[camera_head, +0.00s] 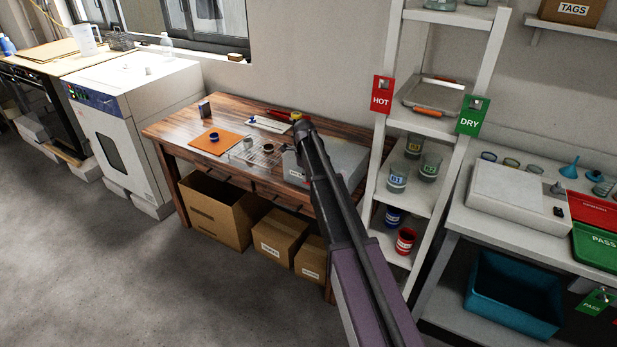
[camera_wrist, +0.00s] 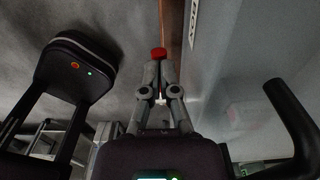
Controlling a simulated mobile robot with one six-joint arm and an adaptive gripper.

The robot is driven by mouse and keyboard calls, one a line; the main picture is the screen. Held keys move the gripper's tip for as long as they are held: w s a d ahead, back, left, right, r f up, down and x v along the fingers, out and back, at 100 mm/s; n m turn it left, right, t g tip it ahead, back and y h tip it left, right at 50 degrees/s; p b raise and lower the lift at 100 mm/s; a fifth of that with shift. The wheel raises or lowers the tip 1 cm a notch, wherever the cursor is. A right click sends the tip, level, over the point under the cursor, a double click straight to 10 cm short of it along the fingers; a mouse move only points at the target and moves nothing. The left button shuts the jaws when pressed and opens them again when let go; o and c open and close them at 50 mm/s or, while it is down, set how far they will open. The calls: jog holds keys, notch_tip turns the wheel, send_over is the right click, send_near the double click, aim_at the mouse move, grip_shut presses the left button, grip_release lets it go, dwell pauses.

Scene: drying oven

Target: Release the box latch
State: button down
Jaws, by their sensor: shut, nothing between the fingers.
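The grey box (camera_head: 347,160) sits at the right end of the wooden table, partly hidden behind my arm. In the wrist view its pale side (camera_wrist: 225,75) fills the right, with a dark-lettered label at the top. A small red piece (camera_wrist: 158,53), which looks like the latch, shows just beyond my fingertips beside the box. My gripper (camera_wrist: 159,78) is shut and empty, its fingers pointing at the red piece. I cannot tell whether they touch it. In the head view my arm hides the latch area, and I cannot make out the fingers clearly.
The wooden table (camera_head: 178,128) also holds an orange mat (camera_head: 218,141), a wire rack (camera_head: 262,154) and small parts. A white shelf (camera_head: 410,190) stands close to the right of the box. Cardboard boxes (camera_head: 278,234) sit under the table. The floor in front is clear.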

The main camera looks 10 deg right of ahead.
jog(key=shift+r, duration=0.1)
notch_tip(320, 180, up, 4)
jog(key=p, duration=0.4)
jog(key=w+a+r+p, duration=0.4)
jog(key=a+r+p, duration=0.1)
jog(key=r+p, duration=0.2)
jog(key=shift+w+a, duration=0.2)
jog(key=shift+w, duration=0.05)
dwell(0.3)
jog(key=shift+f, duration=0.1)
jog(key=s+d+n, duration=0.3)
jog(key=s+n, duration=1)
jog(key=s, duration=0.6)
jog(key=s+d+n, duration=0.3)
jog(key=s+n, duration=1)
jog(key=s, duration=0.7)
jog(key=shift+s, duration=0.25)
